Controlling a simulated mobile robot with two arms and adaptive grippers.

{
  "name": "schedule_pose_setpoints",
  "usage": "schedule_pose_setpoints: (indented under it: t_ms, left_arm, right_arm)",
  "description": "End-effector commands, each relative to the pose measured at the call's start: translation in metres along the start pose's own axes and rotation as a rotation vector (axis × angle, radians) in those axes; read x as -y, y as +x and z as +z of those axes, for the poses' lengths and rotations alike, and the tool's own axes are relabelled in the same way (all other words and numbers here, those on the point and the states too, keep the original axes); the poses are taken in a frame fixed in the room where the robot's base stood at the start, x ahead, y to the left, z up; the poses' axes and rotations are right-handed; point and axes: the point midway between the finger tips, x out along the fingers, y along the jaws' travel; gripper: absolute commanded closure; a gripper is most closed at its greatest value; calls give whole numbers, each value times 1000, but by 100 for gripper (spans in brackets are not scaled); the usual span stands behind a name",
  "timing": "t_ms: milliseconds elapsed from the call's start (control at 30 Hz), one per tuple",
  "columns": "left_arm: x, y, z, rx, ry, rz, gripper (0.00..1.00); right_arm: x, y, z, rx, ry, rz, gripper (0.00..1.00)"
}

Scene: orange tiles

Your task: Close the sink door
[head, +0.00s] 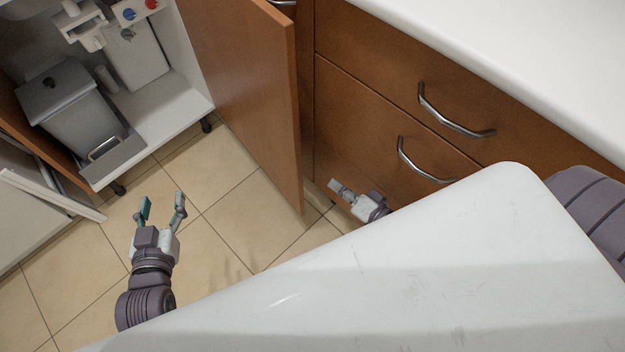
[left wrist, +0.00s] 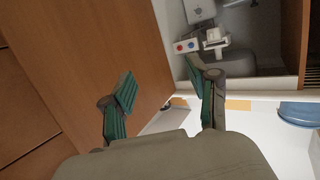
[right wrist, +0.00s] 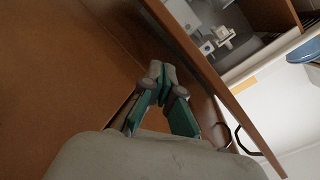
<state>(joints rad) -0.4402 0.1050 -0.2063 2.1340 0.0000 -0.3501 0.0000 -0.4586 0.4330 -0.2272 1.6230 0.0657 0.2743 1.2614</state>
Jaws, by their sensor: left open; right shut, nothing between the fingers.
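The sink cabinet's right door (head: 248,85) is a brown wooden panel standing wide open in the head view. It also shows in the left wrist view (left wrist: 90,60) and, edge-on, in the right wrist view (right wrist: 215,85). Another brown door panel (head: 35,135) shows at the cabinet's left side, swung outward. My left gripper (head: 162,207) is open and empty over the floor, in front of the cabinet and left of the right door. My right gripper (head: 335,186) is shut and empty, on the right side of that door, close to the drawer fronts. No contact with the door is visible.
Inside the cabinet are a grey bin (head: 75,105) and white plumbing with red and blue knobs (head: 128,14). Drawers (head: 375,110) with metal handles (head: 450,115) stand to the right under a white countertop (head: 510,50). Tiled floor (head: 225,225) is clear below the right door.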

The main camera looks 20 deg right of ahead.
Motion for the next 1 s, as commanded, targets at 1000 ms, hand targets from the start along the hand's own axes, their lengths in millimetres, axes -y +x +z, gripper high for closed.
schedule_pose_setpoints:
  t_ms: [1000]
  left_arm:
    - [-15,-89,-171,-864,-19,37,40]
  right_arm:
    - [36,72,-12,81,509,-260,100]
